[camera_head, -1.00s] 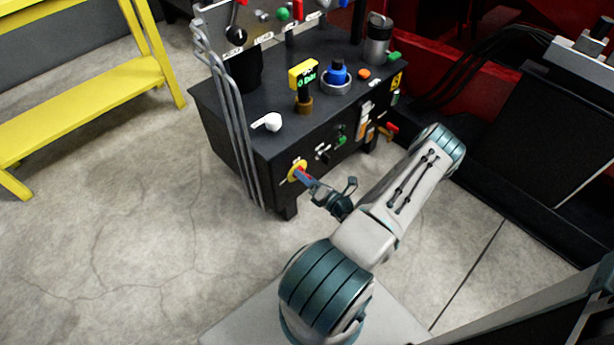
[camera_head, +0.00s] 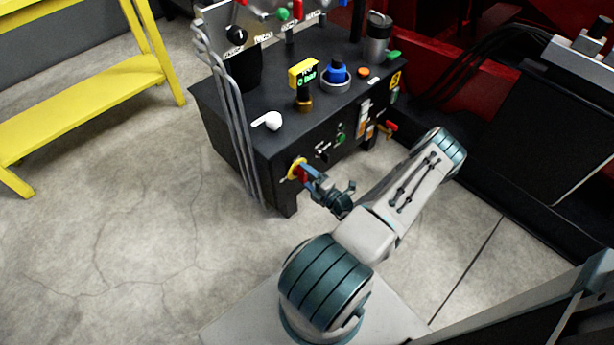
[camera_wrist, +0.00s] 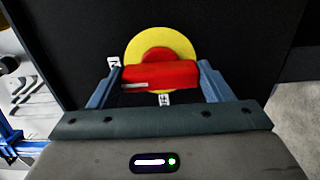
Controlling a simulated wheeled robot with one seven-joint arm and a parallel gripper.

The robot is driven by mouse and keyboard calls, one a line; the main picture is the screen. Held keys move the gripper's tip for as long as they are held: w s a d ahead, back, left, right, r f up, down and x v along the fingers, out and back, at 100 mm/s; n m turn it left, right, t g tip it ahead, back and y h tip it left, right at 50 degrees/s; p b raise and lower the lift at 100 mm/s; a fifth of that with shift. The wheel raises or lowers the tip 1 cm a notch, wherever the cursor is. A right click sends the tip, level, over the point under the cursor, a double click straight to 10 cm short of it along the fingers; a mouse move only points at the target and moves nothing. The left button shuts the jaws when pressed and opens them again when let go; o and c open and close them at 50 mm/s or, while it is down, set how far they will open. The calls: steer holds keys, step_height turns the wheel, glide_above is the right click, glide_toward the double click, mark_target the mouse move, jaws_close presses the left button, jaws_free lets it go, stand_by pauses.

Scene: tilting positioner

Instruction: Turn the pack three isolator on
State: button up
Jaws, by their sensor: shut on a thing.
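The isolator is a red rotary handle (camera_wrist: 160,74) on a round yellow plate (camera_wrist: 136,45), on the front face of the black cabinet (camera_head: 228,142). In the wrist view the handle's bar lies nearly level across the picture. My gripper (camera_wrist: 158,84) has its two blue fingers at the bar's two ends, shut on it. In the head view my gripper (camera_head: 306,174) reaches the yellow plate (camera_head: 294,165) low on the cabinet's near corner.
The cabinet top carries a white lever (camera_head: 268,121), a yellow display (camera_head: 302,72), a blue knob (camera_head: 337,72) and an orange button (camera_head: 363,72). Grey pipes (camera_head: 238,135) stand at its left corner. A yellow rack (camera_head: 90,105) is at left; open floor lies between.

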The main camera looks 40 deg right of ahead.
stand_by(0.4)
steer(key=o, duration=1)
steer(key=shift+s, duration=0.1)
steer(key=s+p, duration=0.1)
steer(key=s, duration=0.8)
steer(key=s+d+p, duration=0.1)
steer(key=s, duration=0.3)
steer(key=shift+s+p, duration=0.3)
steer(key=shift+s, duration=0.05)
steer(key=shift+w+r, duration=0.1)
